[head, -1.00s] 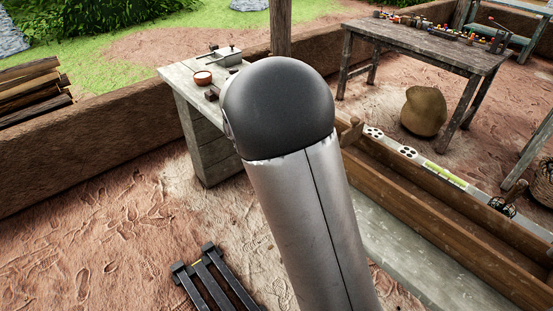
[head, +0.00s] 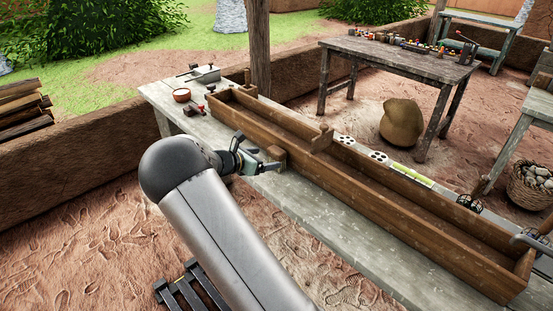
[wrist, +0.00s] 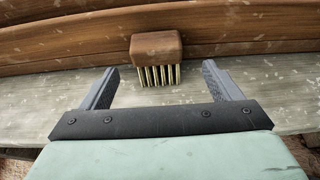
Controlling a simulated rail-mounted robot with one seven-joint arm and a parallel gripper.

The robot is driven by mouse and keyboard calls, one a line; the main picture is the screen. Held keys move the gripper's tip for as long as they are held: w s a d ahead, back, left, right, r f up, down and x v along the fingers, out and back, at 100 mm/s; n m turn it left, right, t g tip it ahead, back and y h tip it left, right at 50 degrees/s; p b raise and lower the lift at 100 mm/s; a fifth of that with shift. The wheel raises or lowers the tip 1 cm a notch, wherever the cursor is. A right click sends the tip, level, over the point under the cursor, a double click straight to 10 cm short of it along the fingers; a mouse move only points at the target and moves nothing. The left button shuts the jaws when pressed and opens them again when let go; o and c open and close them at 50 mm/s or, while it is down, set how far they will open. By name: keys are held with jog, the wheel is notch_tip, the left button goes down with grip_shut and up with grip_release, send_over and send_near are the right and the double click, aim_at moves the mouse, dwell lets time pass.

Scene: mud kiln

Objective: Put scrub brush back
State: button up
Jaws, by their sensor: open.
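The scrub brush (wrist: 157,46), a brown wooden block with pale bristles, is on the grey bench top close to the front wall of the long wooden trough (wrist: 60,45). In the head view the brown block (head: 273,155) shows just past my gripper (head: 262,167). In the wrist view my gripper (wrist: 160,72) is open, one finger to each side of the brush's line. The brush is centred ahead of the fingertips, bristles toward me, and not clamped. Whether a finger touches it I cannot tell.
The trough runs along the bench (head: 330,240), with an upright wooden piece (head: 321,140) on it. A small bowl (head: 182,95) and a metal box (head: 207,74) stand at the bench's far left end. A black slatted item (head: 192,290) lies on the ground below.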

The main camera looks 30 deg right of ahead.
aim_at(272, 157)
jog(key=shift+f+p+x, duration=0.1)
jog(key=shift+p+x, duration=0.1)
jog(key=shift+x, duration=1.25)
jog(key=shift+f+p+x, duration=0.15)
jog(key=shift+x, duration=1.35)
jog(key=shift+w+a, duration=0.15)
jog(key=c, duration=1.2)
jog(key=shift+r, duration=0.15)
